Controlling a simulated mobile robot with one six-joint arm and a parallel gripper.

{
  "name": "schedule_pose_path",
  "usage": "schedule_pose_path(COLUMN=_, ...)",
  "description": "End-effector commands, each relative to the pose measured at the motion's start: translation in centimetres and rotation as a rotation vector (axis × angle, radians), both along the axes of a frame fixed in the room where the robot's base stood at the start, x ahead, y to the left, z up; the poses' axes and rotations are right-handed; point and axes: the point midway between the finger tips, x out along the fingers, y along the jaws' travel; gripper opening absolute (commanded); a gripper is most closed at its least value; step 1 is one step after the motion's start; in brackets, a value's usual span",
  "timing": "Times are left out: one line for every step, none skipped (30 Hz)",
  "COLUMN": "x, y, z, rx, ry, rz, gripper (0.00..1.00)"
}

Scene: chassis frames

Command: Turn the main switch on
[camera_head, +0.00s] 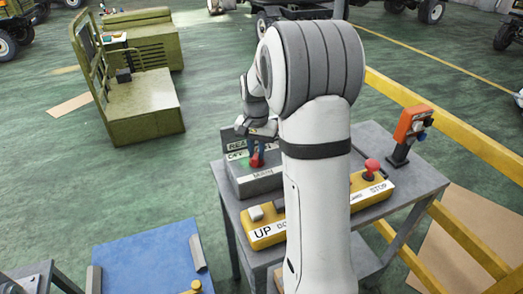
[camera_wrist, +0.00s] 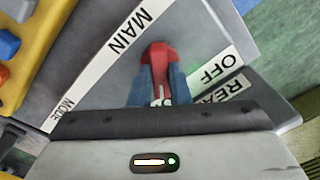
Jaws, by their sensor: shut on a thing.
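The main switch has a red handle (camera_wrist: 155,56) on a grey box (camera_head: 239,187), beside a white strip reading MAIN (camera_wrist: 126,30). A label reading OFF (camera_wrist: 215,67) lies to its right in the wrist view. My gripper (camera_wrist: 158,92) has its two blue fingers on either side of the red handle and is shut on it. In the head view, my gripper (camera_head: 258,147) comes down on the red handle from above. The fingertips' exact contact is partly hidden there, and my arm covers part of the table.
The grey box stands on a grey table (camera_head: 415,180). A yellow panel (camera_head: 264,235) with UP and STOP labels and a red button (camera_head: 372,166) lies in front. An orange device (camera_head: 410,125) stands at the right. Yellow rails (camera_head: 440,123) run behind the table.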

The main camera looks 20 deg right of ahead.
Motion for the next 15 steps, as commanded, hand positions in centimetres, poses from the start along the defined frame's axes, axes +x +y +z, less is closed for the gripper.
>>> schedule_pose_path(x=0.39, y=-0.14, z=0.32, rx=-0.003, ry=-0.015, rz=-0.023, gripper=0.00)
schedule_pose_path(x=0.39, y=-0.14, z=0.32, rx=-0.003, ry=-0.015, rz=-0.038, gripper=0.00)
schedule_pose_path(x=0.39, y=-0.15, z=0.33, rx=-0.003, ry=-0.015, rz=-0.055, gripper=0.00)
schedule_pose_path(x=0.38, y=-0.16, z=0.33, rx=-0.003, ry=-0.015, rz=-0.068, gripper=0.00)
schedule_pose_path(x=0.38, y=-0.17, z=0.33, rx=-0.003, ry=-0.015, rz=-0.078, gripper=0.00)
schedule_pose_path(x=0.38, y=-0.17, z=0.34, rx=-0.003, ry=-0.015, rz=-0.090, gripper=0.00)
schedule_pose_path(x=0.37, y=-0.18, z=0.34, rx=-0.003, ry=-0.015, rz=-0.099, gripper=0.00)
schedule_pose_path(x=0.37, y=-0.19, z=0.34, rx=-0.004, ry=-0.015, rz=-0.106, gripper=0.00)
schedule_pose_path(x=0.36, y=-0.20, z=0.35, rx=-0.004, ry=-0.015, rz=-0.114, gripper=0.00)
schedule_pose_path(x=0.36, y=-0.20, z=0.35, rx=-0.004, ry=-0.015, rz=-0.119, gripper=0.00)
schedule_pose_path(x=0.36, y=-0.21, z=0.35, rx=-0.004, ry=-0.015, rz=-0.124, gripper=0.00)
schedule_pose_path(x=0.37, y=-0.21, z=0.36, rx=-0.004, ry=-0.015, rz=-0.129, gripper=0.00)
schedule_pose_path(x=0.36, y=-0.22, z=0.36, rx=-0.004, ry=-0.015, rz=-0.131, gripper=0.00)
schedule_pose_path(x=0.36, y=-0.22, z=0.36, rx=-0.004, ry=-0.015, rz=-0.133, gripper=0.00)
schedule_pose_path(x=0.35, y=-0.23, z=0.36, rx=-0.004, ry=-0.015, rz=-0.135, gripper=0.00)
